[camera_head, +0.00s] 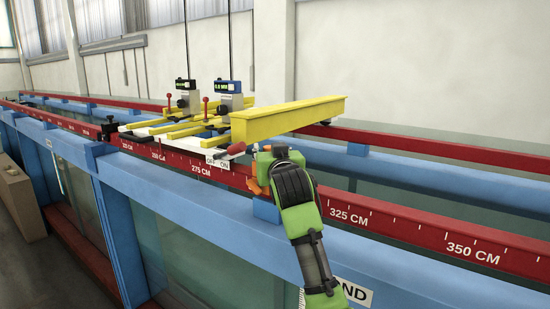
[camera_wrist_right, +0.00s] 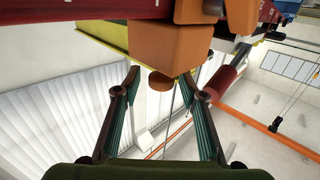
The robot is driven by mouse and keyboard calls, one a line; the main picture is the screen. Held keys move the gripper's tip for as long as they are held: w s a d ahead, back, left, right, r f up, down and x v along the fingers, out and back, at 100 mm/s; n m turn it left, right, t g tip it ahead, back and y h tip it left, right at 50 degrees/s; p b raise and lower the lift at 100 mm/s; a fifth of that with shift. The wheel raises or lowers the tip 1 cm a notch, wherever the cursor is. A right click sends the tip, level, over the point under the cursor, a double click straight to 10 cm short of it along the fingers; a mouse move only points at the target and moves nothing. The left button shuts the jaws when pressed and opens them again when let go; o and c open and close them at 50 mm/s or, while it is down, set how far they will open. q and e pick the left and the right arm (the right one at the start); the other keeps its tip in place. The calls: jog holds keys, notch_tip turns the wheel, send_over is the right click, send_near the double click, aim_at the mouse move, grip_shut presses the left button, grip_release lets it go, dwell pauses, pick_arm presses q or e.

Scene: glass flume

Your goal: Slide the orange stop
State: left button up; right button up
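The orange stop (camera_head: 256,187) sits on the red rail beside my right gripper (camera_head: 268,163), mostly hidden behind it in the head view. I cannot tell whether either finger touches the stop. My left gripper is not in view.
The red rail (camera_head: 400,226) carries centimetre marks and runs clear to the right. A carriage with a yellow beam (camera_head: 288,120) stands left of and behind my gripper. A red handle (camera_head: 236,149) is close by, near an OFF/ON label. Blue beams (camera_head: 200,205) frame the glass flume.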

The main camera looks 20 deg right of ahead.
jog(key=s+a, duration=0.1)
jog(key=s, duration=1)
jog(key=shift+s, duration=0.35)
